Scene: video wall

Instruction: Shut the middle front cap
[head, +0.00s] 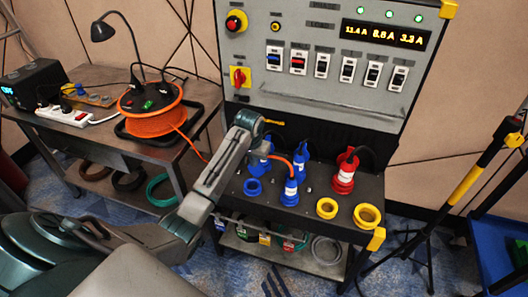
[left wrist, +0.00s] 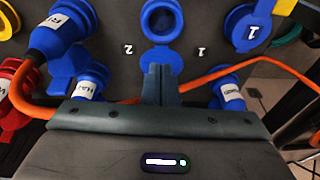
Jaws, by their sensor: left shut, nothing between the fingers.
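The middle front socket (left wrist: 160,18) is a blue ring at the top middle of the left wrist view, with its inside showing. A blue flap (left wrist: 160,58), which looks like its cap standing open, is on the near side of it. My left gripper (left wrist: 160,72) is shut and empty, its fingertips right at this flap; I cannot tell whether they touch. In the head view the blue socket (head: 252,187) shows just in front of my left gripper, whose fingers are mostly hidden by my arm. My right gripper is not in view.
A blue plug (left wrist: 60,38) with an orange cable stands beside the socket. A blue cap (left wrist: 245,28) marked 1 is on the other side. Two more blue plugs (left wrist: 90,80) flank my fingers. A red plug (head: 345,172) and yellow sockets (head: 327,208) stand to the right.

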